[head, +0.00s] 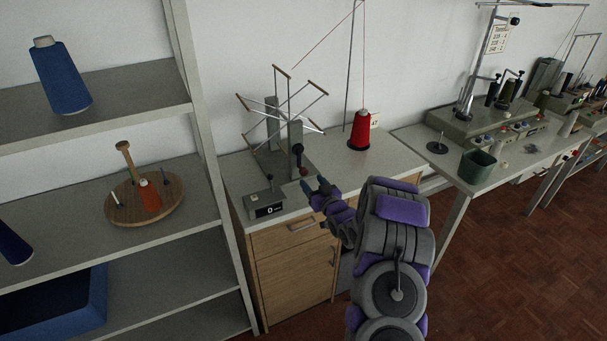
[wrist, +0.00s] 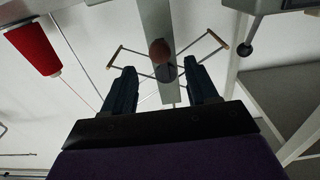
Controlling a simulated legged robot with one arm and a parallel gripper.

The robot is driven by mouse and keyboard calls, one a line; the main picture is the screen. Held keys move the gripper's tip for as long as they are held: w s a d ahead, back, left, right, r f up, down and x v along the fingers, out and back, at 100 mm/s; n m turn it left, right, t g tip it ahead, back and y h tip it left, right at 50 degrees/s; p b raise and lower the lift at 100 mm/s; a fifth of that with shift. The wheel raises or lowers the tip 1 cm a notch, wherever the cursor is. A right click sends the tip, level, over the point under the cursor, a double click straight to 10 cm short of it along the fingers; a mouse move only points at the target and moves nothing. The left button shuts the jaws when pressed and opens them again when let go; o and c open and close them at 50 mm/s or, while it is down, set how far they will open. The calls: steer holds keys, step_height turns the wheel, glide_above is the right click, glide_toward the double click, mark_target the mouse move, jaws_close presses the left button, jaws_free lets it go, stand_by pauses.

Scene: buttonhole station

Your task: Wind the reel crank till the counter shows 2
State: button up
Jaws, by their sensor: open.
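The wire reel (head: 283,113) stands on a grey stand on top of the wooden cabinet. Its crank, with a dark reddish knob (head: 303,171), is on the near side of the stand's front post. The counter (head: 268,211) is a dark display on a grey box and appears to read 0. My gripper (head: 316,187) is open and empty, just in front of and below the crank. In the wrist view, the brown crank knob (wrist: 160,50) appears centred just beyond the gap between my two fingers (wrist: 162,90). Whether it touches them I cannot tell.
A red thread cone (head: 361,131) stands right of the reel, with thread running up a tall rod. A small lever with a black knob (wrist: 246,47) is on the counter box. Shelves (head: 124,74) stand at left; a sewing table (head: 500,160) is at right.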

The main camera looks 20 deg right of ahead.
mark_target(305, 173)
steer(key=w+b, duration=0.1)
steer(key=w, duration=0.6)
steer(key=shift+w+a, duration=0.1)
steer(key=shift+w, duration=0.15)
jaws_close()
stand_by(0.3)
